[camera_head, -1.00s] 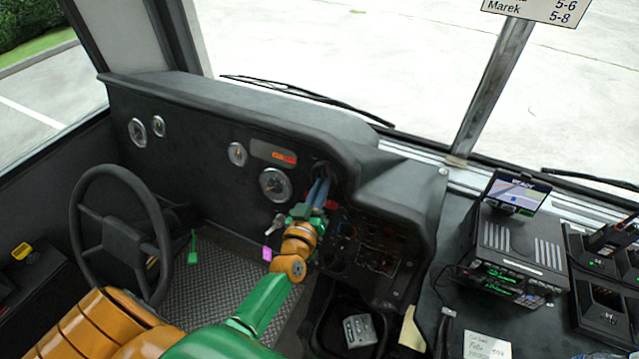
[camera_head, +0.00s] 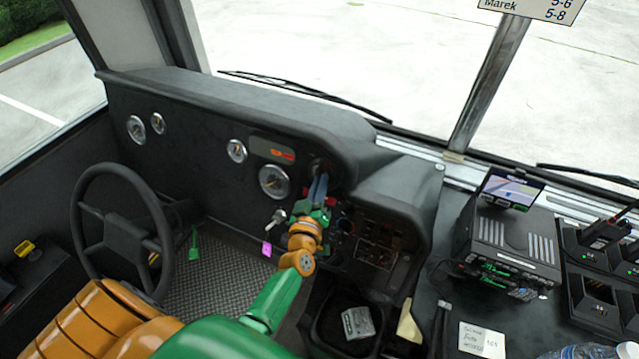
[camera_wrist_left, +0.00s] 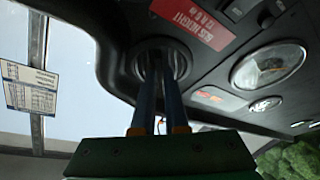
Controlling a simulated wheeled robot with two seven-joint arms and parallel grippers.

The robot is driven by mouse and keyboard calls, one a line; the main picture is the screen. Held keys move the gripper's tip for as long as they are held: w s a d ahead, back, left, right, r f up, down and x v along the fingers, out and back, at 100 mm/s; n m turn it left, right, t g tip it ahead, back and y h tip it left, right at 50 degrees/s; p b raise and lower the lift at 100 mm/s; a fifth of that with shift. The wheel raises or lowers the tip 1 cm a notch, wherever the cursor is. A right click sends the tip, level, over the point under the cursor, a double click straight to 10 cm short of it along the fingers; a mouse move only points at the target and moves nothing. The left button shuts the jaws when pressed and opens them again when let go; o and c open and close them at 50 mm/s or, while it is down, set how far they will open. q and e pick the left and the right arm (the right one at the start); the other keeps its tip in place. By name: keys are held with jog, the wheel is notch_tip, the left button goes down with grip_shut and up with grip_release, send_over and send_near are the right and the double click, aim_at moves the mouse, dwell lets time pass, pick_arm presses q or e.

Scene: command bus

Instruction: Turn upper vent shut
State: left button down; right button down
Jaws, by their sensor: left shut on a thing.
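The upper vent (camera_head: 322,164) is a round dark outlet at the right end of the dashboard's gauge panel. In the left wrist view the vent (camera_wrist_left: 178,60) shows as a dark ring around the fingertips. My left gripper (camera_head: 320,182) reaches up to it, and its two blue fingers also show in the left wrist view (camera_wrist_left: 159,66). They are shut on the vent's middle part, which they mostly hide. I cannot tell the angle of the vent's flap. My right gripper is out of view.
Gauges (camera_head: 274,181) and a key (camera_head: 277,217) with a pink tag lie left of my arm. A switch panel (camera_head: 376,255) is close on its right. The steering wheel (camera_head: 121,233) stands at the left. A radio unit (camera_head: 506,240) sits further right.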

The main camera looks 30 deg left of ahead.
pick_arm(q)
jog(key=c, duration=0.9)
grip_release()
jog(key=shift+f, duration=0.1)
jog(key=shift+c, duration=0.2)
jog(key=v, duration=0.7)
